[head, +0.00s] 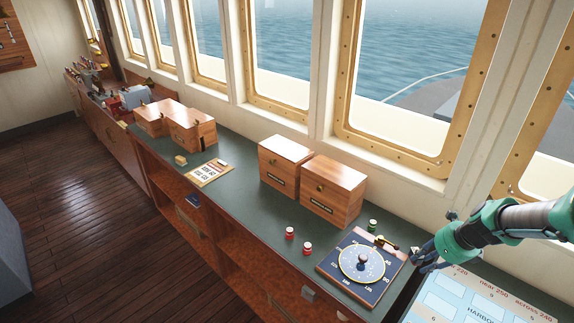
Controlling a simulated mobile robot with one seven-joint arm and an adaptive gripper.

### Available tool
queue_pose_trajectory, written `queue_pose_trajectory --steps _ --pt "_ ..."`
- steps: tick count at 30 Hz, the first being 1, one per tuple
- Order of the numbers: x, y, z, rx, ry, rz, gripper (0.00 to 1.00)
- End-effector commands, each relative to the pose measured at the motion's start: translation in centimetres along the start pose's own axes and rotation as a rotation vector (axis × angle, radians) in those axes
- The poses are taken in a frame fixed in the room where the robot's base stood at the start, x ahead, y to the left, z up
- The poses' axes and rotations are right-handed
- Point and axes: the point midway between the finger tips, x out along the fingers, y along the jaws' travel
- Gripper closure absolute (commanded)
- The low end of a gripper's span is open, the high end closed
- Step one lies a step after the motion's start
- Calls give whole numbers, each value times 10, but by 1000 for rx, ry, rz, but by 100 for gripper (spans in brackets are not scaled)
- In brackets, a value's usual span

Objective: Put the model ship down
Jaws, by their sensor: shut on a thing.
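The chart panel has printed words and numbers and is cut off by the picture's edge.
Two red cylinders (290,233) and a green one (373,225) stand near the compass board. A small dark and brass object (386,243) lies at its back corner. Wooden boxes (333,186) line the window side. The green counter (235,200) is clear between the boxes and clipboard (209,173).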

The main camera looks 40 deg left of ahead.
Motion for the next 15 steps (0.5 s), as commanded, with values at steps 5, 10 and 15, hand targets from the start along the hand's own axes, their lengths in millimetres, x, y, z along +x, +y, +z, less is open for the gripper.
queue_pose_trajectory --steps 5,10,15 --pt "12 -3 0 44 3 -14 93" --pt "32 -2 -9 42 3 -15 93" --pt "48 -2 -15 40 2 -16 93"
